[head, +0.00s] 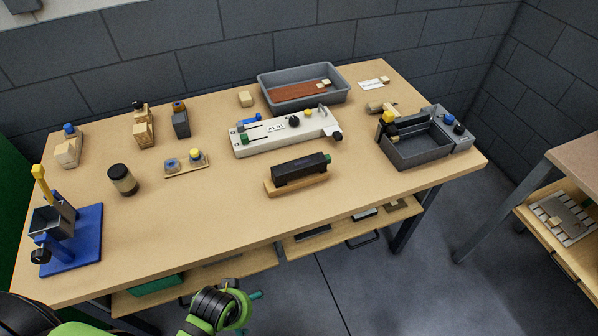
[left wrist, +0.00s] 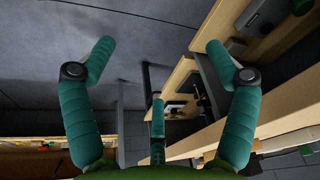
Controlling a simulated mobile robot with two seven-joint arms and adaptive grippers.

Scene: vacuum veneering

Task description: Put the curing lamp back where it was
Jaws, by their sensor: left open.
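I cannot tell for certain which thing is the curing lamp. A long black block with a green end (head: 300,168) lies on a wooden base (head: 297,186) near the table's front middle and may be it. My left gripper (head: 252,310) is below and in front of the table's front edge, low in the head view, well apart from that block. In the left wrist view its teal fingers (left wrist: 160,50) are spread with nothing between them. My right gripper does not show.
The table (head: 225,215) holds a white fixture (head: 285,133), a grey tray with a brown sheet (head: 340,94), a dark open bin (head: 420,150), a blue-based stand (head: 85,240) and a dark jar (head: 122,179). Drawers (head: 360,225) sit under the front edge.

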